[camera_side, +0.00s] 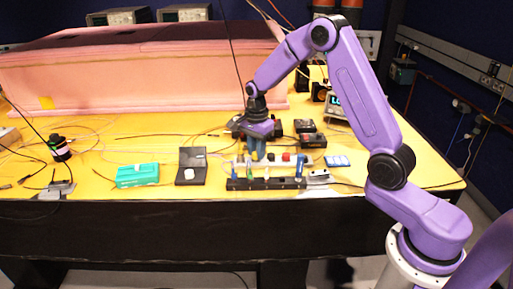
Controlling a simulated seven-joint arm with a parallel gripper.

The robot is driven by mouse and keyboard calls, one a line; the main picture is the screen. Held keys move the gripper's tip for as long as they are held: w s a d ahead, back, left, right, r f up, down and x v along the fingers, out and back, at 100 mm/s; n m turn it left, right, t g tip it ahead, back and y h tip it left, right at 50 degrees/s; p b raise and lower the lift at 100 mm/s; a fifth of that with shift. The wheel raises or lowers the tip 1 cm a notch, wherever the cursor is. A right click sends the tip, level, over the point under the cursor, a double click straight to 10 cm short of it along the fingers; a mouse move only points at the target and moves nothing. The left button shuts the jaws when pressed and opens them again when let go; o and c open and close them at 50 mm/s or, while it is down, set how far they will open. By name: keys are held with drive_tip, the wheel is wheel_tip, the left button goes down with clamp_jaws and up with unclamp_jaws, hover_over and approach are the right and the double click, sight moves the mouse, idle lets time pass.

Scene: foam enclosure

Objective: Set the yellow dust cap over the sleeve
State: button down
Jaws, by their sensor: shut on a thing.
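My gripper (257,158) points down over a pale rail (305,160) at the middle of the yellow table. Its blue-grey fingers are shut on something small. A bit of yellow shows at the fingertips, apparently the yellow dust cap (254,157); its outline is too small to make out. Small fittings stand along the pale rail, including a red one (285,157) to the right of the fingers. I cannot tell which fitting is the sleeve, or whether the cap touches it.
A black strip (240,184) with upright parts lies in front of the rail. To the left are an open black case (191,178) and a green box (137,176). Dark boxes stand behind at right, a blue-white tray (338,161) beside the rail. Thin cables cross the table.

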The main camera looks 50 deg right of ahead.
drive_tip(key=shift+f, duration=0.3)
drive_tip(key=c, duration=0.8)
unclamp_jaws()
wheel_tip(320, 180, up, 17)
drive_tip(key=shift+r, duration=0.2)
drive_tip(key=shift+a, duration=0.1)
